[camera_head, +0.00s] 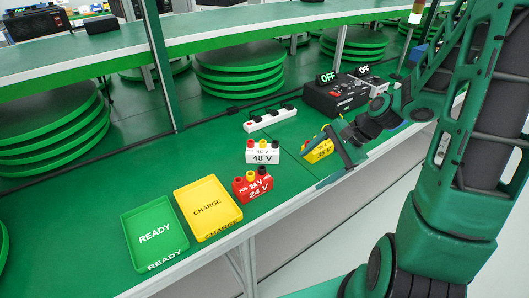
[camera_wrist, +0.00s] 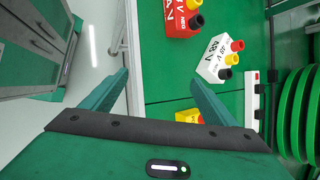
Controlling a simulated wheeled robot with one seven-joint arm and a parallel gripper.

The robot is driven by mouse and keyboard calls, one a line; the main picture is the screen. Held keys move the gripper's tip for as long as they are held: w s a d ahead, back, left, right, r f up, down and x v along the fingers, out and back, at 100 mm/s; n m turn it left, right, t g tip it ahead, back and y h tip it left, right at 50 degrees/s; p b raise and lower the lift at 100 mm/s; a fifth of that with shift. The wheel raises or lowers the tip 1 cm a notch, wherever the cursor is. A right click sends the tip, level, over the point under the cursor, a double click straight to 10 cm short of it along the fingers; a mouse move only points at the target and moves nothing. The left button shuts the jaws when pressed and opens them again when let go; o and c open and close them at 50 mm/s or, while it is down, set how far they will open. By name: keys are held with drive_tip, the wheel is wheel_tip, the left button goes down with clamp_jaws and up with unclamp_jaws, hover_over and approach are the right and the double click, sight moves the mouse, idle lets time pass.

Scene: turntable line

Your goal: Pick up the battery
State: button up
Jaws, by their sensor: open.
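Three terminal-topped batteries stand on the green bench: a red 24 V one (camera_head: 253,185), a white 48 V one (camera_head: 263,152) and a yellow one (camera_head: 319,150) partly covered by my gripper. My gripper (camera_wrist: 159,79) is open and empty, its fingers spread near the bench's front edge. In the wrist view the yellow battery (camera_wrist: 187,116) is mostly hidden behind the right finger and palm. The white battery (camera_wrist: 217,60) and the red battery (camera_wrist: 180,17) lie beyond the fingertips, not between them.
A yellow CHARGE tray (camera_head: 207,208) and a green READY tray (camera_head: 155,235) lie at the left. A white power strip (camera_head: 269,120) and a dark charger box (camera_head: 336,93) with OFF signs stand behind. Stacked green discs (camera_head: 240,70) sit under an upper shelf (camera_head: 200,51).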

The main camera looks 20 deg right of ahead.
sight(266, 147)
drive_tip(key=w+m, duration=0.1)
drive_tip(key=w+a+m+t+y, duration=0.1)
drive_tip(key=w, duration=0.1)
drive_tip(key=w+f+m+y, duration=0.1)
drive_tip(key=shift+w+a+m+t, duration=0.2)
drive_tip(key=shift+a+m+t, duration=0.05)
drive_tip(key=shift+m+t, duration=0.15)
drive_tip(key=w+m+t, duration=0.1)
drive_tip(key=w+m, duration=0.1)
drive_tip(key=w+m+t+y, duration=0.1)
drive_tip(key=m, duration=0.1)
drive_tip(key=w+r+m+t+y, duration=0.1)
drive_tip(key=w+m, duration=0.1)
drive_tip(key=shift+w+d+t, duration=0.15)
drive_tip(key=shift+w+t, duration=0.2)
drive_tip(key=shift+t, duration=0.05)
drive_tip(key=shift+w+a, duration=0.2)
drive_tip(key=shift+w, duration=0.05)
drive_tip(key=x, duration=1)
drive_tip(key=shift+s+a, duration=0.1)
drive_tip(key=shift+a, duration=0.05)
drive_tip(key=shift+c, duration=0.4)
drive_tip(key=c, duration=1.7)
